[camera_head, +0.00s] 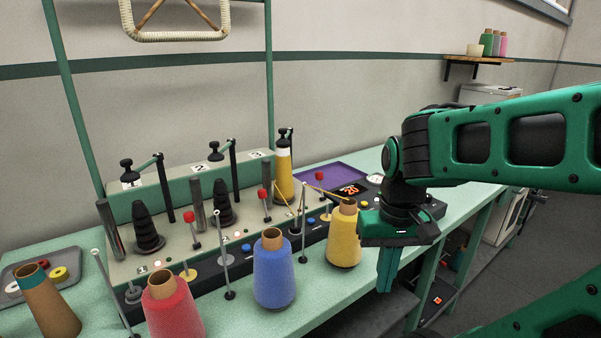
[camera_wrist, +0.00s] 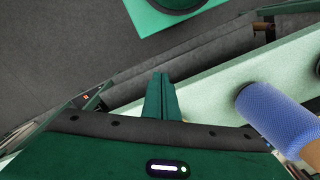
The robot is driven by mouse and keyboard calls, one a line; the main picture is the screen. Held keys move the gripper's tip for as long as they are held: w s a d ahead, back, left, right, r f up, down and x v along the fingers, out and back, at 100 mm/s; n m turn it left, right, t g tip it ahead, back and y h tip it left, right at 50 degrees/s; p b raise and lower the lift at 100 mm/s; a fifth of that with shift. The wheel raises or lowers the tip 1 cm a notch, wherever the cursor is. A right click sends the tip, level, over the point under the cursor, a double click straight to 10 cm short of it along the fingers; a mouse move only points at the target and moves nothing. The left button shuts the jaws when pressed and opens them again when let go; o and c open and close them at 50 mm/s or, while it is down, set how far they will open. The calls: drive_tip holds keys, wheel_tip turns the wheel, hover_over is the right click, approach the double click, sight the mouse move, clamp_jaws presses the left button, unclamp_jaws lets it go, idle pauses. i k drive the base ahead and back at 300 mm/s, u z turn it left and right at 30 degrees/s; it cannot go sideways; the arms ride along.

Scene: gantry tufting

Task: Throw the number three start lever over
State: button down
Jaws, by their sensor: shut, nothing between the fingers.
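Three levers with red knobs rise from the front of the tufting machine in the head view. The rightmost, which lines up with the station marked 3 (camera_head: 256,154), is the number three start lever (camera_head: 320,177); its red knob is up, partly behind yellow yarn. My gripper (camera_head: 385,288) points down at the table's front edge, right of the yellow yarn cone and well apart from the lever. Its fingers are together and empty; they also show closed in the wrist view (camera_wrist: 160,85). The lever is not in the wrist view.
Red (camera_head: 173,308), blue (camera_head: 273,270) and yellow (camera_head: 344,236) yarn cones stand along the front, the yellow between my gripper and the lever. Thin upright yarn guides (camera_head: 222,235) rise among them. A purple tray (camera_head: 330,176) lies behind. The blue cone shows in the wrist view (camera_wrist: 275,115).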

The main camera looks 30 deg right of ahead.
sight(319, 175)
drive_tip(key=u, duration=0.65)
drive_tip(key=k, duration=0.95)
drive_tip(key=z, duration=0.65)
drive_tip(key=i, duration=1.05)
